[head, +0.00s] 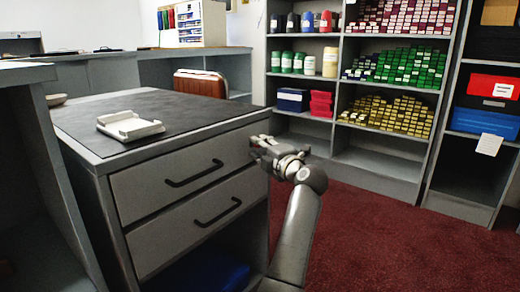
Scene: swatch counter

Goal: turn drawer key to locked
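The grey counter has an upper drawer (205,160) and a lower drawer (178,238), each with a dark bar handle; both look closed. No drawer key or lock can be made out; that spot is covered by the gripper.
A white tray-like holder (130,126) lies on the counter's dark mat (190,112). A blue item (205,272) sits in the open space below the drawers. Shelves of coloured swatches (400,65) stand behind. Red carpet (385,240) is clear to the right.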

